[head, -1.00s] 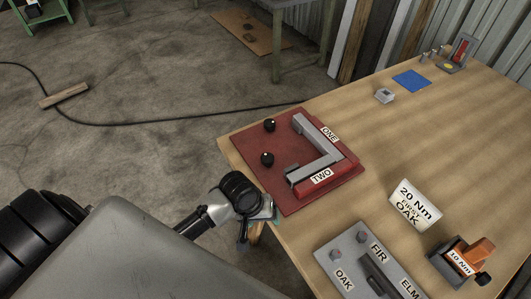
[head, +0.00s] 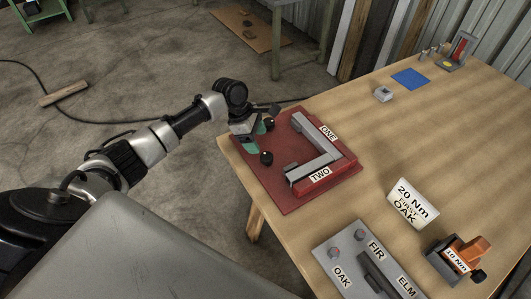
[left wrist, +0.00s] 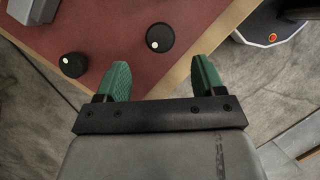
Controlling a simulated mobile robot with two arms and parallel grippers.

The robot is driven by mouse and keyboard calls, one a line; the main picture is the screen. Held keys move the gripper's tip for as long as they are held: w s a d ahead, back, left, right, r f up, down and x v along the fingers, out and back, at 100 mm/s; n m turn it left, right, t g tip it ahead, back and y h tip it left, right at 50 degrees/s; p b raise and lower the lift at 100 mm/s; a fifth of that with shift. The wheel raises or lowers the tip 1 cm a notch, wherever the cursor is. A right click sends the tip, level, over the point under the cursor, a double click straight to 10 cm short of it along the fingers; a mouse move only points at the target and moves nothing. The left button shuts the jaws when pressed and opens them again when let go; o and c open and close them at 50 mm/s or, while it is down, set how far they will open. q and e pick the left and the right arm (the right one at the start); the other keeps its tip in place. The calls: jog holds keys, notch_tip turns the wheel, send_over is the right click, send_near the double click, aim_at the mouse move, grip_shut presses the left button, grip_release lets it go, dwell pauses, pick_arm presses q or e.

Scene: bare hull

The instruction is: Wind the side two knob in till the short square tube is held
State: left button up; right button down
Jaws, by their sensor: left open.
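The red fixture plate (head: 285,200) has an L of grey square bars labelled ONE and TWO. The bar beside the TWO label, apparently the short square tube (head: 318,165), lies along the near side. Two black knobs stand at the plate's left: a near knob (head: 266,158) and a far knob (head: 270,124). Which belongs to side two is not marked. My left gripper (head: 262,133) is open above the plate's left corner. In the left wrist view its green fingers (left wrist: 160,70) point toward the near knob (left wrist: 160,38), which is beyond the tips, not gripped. My right gripper is not visible.
A grey panel (head: 333,252) labelled OAK, FIR and ELM lies in front. A blue mat (head: 410,79) and small grey block (head: 383,94) lie farther back.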

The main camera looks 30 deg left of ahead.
aim_at(267, 155)
pick_arm(q)
jog(key=x, duration=0.7)
jog(key=shift+d+f, duration=0.15)
jog(key=shift+f, duration=0.05)
jog(key=c, duration=0.9)
jog(key=shift+c, duration=0.2)
jog(key=shift+m, duration=0.3)
